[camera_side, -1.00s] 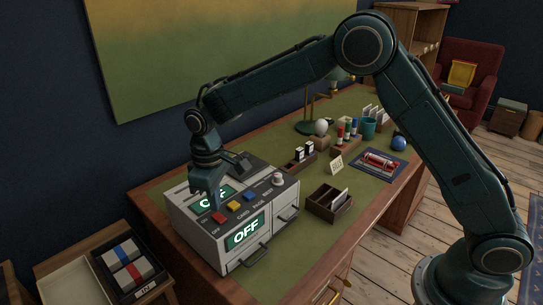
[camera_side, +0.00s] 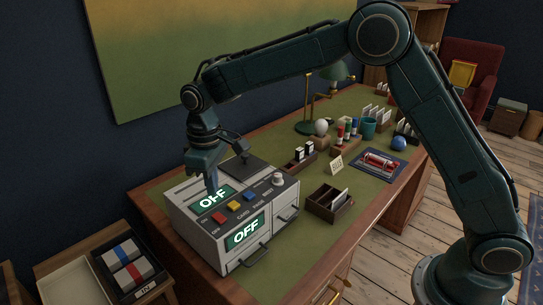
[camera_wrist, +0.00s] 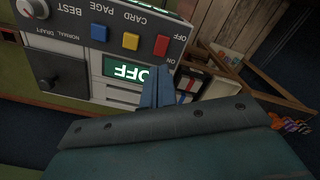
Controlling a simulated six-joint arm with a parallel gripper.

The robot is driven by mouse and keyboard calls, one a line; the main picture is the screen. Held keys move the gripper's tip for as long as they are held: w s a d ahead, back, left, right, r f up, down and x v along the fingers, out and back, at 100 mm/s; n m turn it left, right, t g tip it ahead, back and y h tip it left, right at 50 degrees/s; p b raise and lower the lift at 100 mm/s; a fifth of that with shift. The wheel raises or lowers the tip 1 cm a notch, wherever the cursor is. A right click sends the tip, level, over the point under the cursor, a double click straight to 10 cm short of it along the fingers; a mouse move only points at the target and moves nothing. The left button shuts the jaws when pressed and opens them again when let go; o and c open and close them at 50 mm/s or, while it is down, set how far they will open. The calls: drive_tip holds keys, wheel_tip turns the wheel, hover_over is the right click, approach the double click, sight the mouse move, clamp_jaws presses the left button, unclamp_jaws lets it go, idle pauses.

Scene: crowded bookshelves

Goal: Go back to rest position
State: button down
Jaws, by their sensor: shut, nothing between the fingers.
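My gripper (camera_side: 212,190) points down just above the grey machine (camera_side: 190,233) on the desk, its fingers shut and empty. The fingertips overlap the machine's top screen (camera_side: 222,198) in the side view, and I cannot tell the exact gap. Both the top and front screens read OFF. The machine's red button (camera_side: 218,219), yellow button (camera_side: 249,195) and blue button (camera_side: 234,206) are uncovered. In the wrist view the shut fingers (camera_wrist: 156,88) appear in front of the front screen (camera_wrist: 128,70), with the upside-down panel behind.
A tray with boxes (camera_side: 122,265) is at lower left. Space above the desk is free.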

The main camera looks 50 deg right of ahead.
drive_tip(key=s+d+r+m+t, duration=0.3)
drive_tip(key=s+d+r, duration=0.8)
drive_tip(key=s+r, duration=0.25)
drive_tip(key=s+d+m+t, duration=0.1)
drive_tip(key=s+d, duration=0.2)
drive_tip(key=s, duration=0.6)
drive_tip(key=s+d+m+t, duration=0.1)
drive_tip(key=s+d+m, duration=0.1)
drive_tip(key=s, duration=0.7)
drive_tip(key=shift+s+d+f+t, duration=0.15)
drive_tip(key=shift+s+d+t, duration=0.15)
drive_tip(key=shift+d, duration=0.45)
drive_tip(key=shift+w, duration=0.15)
